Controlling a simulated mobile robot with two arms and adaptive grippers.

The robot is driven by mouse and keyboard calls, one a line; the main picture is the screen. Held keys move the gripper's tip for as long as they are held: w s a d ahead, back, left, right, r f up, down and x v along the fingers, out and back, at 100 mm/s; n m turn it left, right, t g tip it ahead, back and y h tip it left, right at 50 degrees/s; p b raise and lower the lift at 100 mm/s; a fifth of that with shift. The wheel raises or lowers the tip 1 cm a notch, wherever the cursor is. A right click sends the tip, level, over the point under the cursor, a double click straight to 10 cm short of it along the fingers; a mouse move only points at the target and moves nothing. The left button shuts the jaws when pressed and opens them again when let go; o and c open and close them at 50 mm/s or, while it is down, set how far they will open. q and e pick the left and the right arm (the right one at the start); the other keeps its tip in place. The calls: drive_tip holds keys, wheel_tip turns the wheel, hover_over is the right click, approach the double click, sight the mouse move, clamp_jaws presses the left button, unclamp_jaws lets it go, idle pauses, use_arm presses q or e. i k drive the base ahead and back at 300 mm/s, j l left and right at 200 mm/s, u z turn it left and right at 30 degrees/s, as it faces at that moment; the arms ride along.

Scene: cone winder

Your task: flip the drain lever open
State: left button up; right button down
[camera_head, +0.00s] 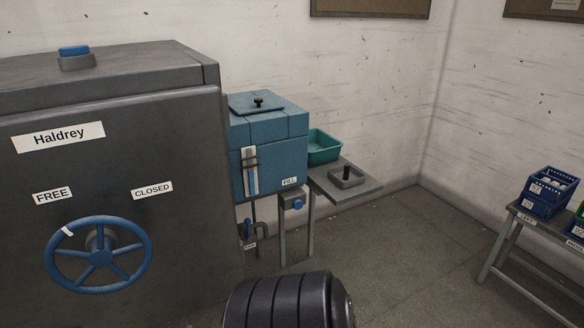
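A blue tank (275,150) with a lidded top and a sight gauge on its front stands right of the large grey machine. Below it, a small pipe fitting carries a small blue lever (247,229), with a tiny label (250,245) under it that is too small to read. This looks like the drain lever; its exact angle is hard to tell. Another blue knob (298,204) sits on a grey box under the FILL label (289,182). Neither of my grippers is in view, and nothing touches the lever.
The grey machine (110,250) with a blue handwheel (98,254) fills the left. A grey shelf (365,189) and a green bin (324,145) stand right of the tank. A table (530,225) with blue crates (548,190) is far right.

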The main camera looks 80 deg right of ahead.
sight(248, 229)
drive_tip(key=z, duration=2.2)
drive_tip(key=i+l+z, duration=0.15)
drive_tip(key=i+l+u, duration=0.15)
drive_tip(key=i+l, duration=0.2)
drive_tip(key=i+l+u, duration=0.1)
drive_tip(key=i+l, duration=0.2)
drive_tip(key=l, duration=0.15)
drive_tip(key=i+l+u, duration=0.15)
drive_tip(key=i+l, duration=0.15)
drive_tip(key=l, duration=0.15)
drive_tip(key=i+l+u, duration=0.1)
drive_tip(key=i+l, duration=0.15)
drive_tip(key=l, duration=0.25)
